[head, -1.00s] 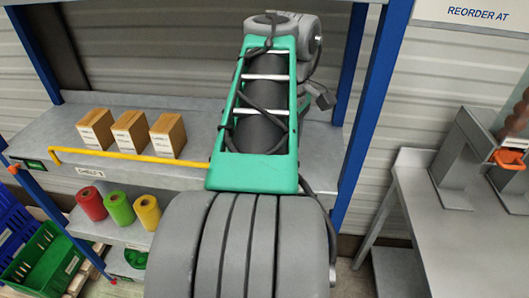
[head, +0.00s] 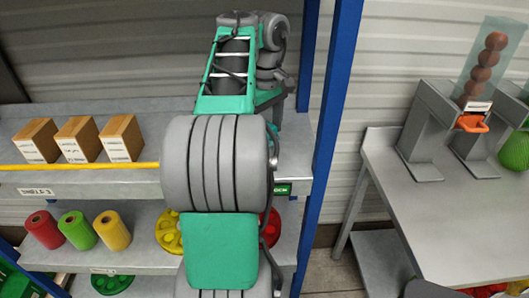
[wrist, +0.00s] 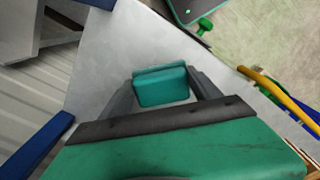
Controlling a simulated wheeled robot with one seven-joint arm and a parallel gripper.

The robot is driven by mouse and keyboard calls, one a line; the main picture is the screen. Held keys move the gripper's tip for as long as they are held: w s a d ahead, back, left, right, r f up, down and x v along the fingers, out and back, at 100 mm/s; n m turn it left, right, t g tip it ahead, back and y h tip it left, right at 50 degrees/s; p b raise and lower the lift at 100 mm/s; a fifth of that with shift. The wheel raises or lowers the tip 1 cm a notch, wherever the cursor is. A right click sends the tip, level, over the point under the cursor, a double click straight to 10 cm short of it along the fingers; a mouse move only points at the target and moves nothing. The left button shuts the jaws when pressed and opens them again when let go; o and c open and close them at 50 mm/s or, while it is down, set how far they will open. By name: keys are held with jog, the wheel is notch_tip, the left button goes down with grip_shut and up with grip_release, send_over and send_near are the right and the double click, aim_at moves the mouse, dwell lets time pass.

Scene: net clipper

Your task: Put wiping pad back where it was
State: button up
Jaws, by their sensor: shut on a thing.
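The wiping pad appears to be the teal block (wrist: 161,90) in the wrist view. My gripper (wrist: 163,84) is shut on it, with a grey finger on each side. Behind the pad is a pale grey surface (wrist: 108,58); the gap between them cannot be judged. In the head view my arm reaches toward the shelf rack, and its links hide the gripper and the pad.
Several boxes (head: 78,140) stand on the upper shelf (head: 140,185) behind a yellow rail (head: 80,166). Coloured rolls (head: 77,230) stand below. A blue post (head: 328,130) is close right of my arm. A grey table (head: 450,220) with dispensers (head: 430,125) is at right.

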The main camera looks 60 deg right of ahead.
jog(key=f+b, duration=0.1)
jog(key=d+f, duration=0.1)
jog(key=f+b, duration=0.1)
jog(key=f, duration=0.1)
jog(key=shift+w+d+f+b, duration=0.1)
jog(key=shift+w+d+b, duration=0.15)
jog(key=shift+w+b, duration=0.1)
jog(key=shift+f+b, duration=0.3)
jog(key=shift+f, duration=0.1)
jog(key=shift+r, duration=0.2)
jog(key=shift+s, duration=0.1)
jog(key=shift+f, duration=0.2)
jog(key=o, duration=1.4)
jog(key=shift+o, duration=0.2)
jog(key=shift+r, duration=0.1)
